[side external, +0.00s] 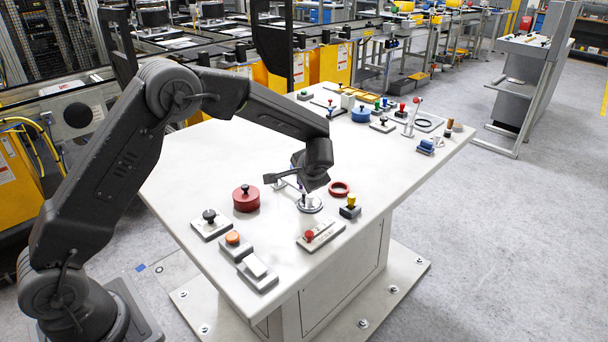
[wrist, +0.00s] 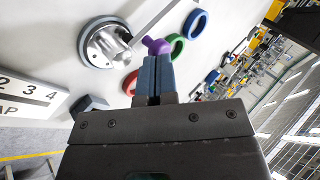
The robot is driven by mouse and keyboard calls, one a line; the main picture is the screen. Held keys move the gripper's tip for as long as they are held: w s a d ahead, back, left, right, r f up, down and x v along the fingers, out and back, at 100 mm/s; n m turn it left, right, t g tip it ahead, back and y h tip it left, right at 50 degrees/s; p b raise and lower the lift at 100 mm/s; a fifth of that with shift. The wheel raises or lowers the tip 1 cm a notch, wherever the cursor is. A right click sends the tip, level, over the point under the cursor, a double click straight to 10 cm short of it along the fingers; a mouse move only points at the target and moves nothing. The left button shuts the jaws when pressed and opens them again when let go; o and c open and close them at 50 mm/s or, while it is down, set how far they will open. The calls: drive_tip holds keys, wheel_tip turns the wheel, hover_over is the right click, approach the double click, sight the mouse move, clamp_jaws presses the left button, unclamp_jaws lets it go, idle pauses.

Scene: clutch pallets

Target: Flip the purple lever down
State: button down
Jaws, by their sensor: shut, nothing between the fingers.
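The purple lever tip (wrist: 156,46) shows in the wrist view, to the right of a round silver metal base (wrist: 98,50) with a shiny hub. My gripper (wrist: 156,64) is shut and empty, its blue-grey fingertips right at the purple tip in the picture. I cannot tell whether they touch it. In the side external view the silver base (side external: 311,207) stands on the white table directly below my gripper. The purple tip cannot be made out there, and the wrist hides part of the lever.
A red ring (side external: 340,188) and a yellow-topped switch (side external: 351,207) lie right of the base. A red-knobbed slider plate (side external: 320,234) is in front, and a red round knob (side external: 246,198) is left. Several more controls crowd the far end of the white table (side external: 210,165).

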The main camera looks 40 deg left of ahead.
idle(0.4)
drive_tip(key=r, duration=0.4)
drive_tip(key=shift+d+r, duration=0.3)
drive_tip(key=v, duration=0.9)
drive_tip(key=shift+d, duration=0.45)
drive_tip(key=shift+s+f, duration=0.1)
drive_tip(key=shift+s, duration=0.05)
drive_tip(key=s+a+r+n+h, duration=0.15)
drive_tip(key=s+r, duration=0.25)
drive_tip(key=s, duration=0.4)
drive_tip(key=s+r+h, duration=0.2)
drive_tip(key=s+r, duration=0.2)
drive_tip(key=s, duration=0.4)
drive_tip(key=s+d+f+n+t+h, duration=0.1)
drive_tip(key=s+d+f+h, duration=0.1)
drive_tip(key=s, duration=1.2)
drive_tip(key=shift+s+d+h, duration=0.2)
drive_tip(key=shift+s+h, duration=0.15)
drive_tip(key=shift+h, duration=0.5)
